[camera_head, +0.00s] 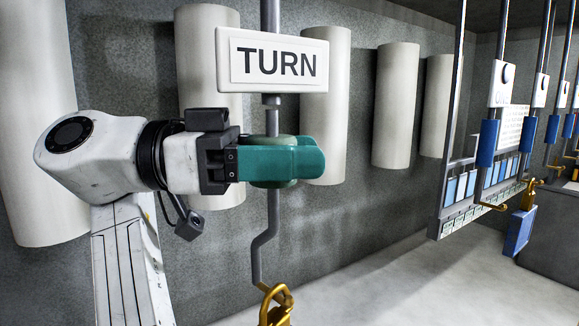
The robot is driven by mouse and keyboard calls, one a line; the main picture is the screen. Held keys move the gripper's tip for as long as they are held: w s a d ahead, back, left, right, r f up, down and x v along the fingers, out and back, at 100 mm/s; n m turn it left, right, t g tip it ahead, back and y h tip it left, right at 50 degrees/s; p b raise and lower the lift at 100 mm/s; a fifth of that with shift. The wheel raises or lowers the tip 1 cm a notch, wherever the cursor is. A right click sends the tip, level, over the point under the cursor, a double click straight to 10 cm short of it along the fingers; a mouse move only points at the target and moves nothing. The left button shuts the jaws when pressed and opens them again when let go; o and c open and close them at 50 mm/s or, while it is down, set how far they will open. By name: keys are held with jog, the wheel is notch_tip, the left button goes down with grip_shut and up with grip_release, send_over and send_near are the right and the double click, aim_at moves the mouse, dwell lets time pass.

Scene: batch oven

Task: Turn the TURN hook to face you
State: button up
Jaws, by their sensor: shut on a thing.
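The TURN sign (272,60) is a white plate with black letters on a vertical grey rod, upper middle of the head view. Below it, a green round grip (273,178) sits on the same rod. My gripper (300,158) has teal fingers and comes from the left, shut on this green grip. Under the grip the grey rod (268,235) bends to the left and runs down. A gold hook (276,304) is at its lower end, cut off by the bottom edge of the view. The far side of the green grip is hidden by my fingers.
Several pale vertical cylinders (397,105) line the grey wall behind. On the right, more rods with white tags, blue sleeves (487,142) and gold hooks (524,195) hang by a rack with blue panels. The light floor (390,285) at lower middle is clear.

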jog(key=shift+s+m+g, duration=0.15)
jog(key=shift+m+g, duration=0.75)
jog(key=shift+g, duration=0.7)
jog(key=shift+s+m+g, duration=0.1)
jog(key=shift+m+g, duration=0.5)
jog(key=shift+g, duration=0.2)
jog(key=o, duration=0.9)
jog(key=shift+o, duration=0.2)
